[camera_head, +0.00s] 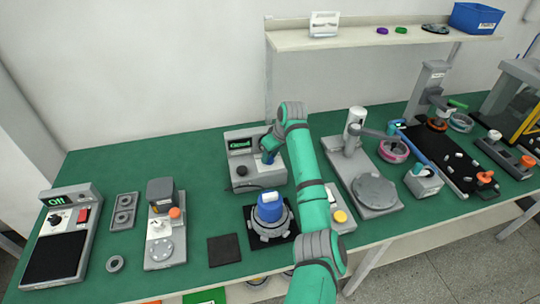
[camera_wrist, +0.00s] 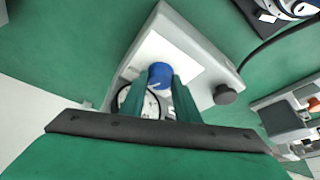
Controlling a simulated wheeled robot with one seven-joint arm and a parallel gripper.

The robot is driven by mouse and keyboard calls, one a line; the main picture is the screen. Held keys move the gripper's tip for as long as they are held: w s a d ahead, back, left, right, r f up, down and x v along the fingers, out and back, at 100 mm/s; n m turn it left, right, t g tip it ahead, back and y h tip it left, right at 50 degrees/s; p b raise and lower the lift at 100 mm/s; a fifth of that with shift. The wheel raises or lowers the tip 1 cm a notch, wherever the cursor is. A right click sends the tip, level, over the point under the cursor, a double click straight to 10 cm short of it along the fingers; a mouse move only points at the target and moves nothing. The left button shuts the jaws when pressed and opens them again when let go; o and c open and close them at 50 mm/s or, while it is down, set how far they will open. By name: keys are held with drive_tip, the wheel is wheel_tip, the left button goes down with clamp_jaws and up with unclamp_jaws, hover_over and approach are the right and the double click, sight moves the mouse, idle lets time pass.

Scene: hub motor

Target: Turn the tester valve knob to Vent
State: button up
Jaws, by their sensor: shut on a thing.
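The tester is a grey box (camera_head: 257,181) at the middle back of the green bench. Its small display (camera_head: 239,144) shows green text, seemingly "Closed". The valve knob (camera_wrist: 160,72) is blue and stands on the tester's white face in the wrist view. My gripper (camera_wrist: 161,82) has its two green fingers on either side of the knob, shut on it. In the head view my gripper (camera_head: 268,155) is at the tester's right part and hides much of the knob. A round dial gauge (camera_wrist: 146,106) shows partly behind the fingers.
A blue-topped hub motor (camera_head: 270,210) stands on a black mat in front. A grey stand (camera_head: 377,193) is to the right. Bare bench lies left of the tester.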

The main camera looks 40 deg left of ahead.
drive_tip(key=o, duration=1.1)
drive_tip(key=shift+c, duration=0.2)
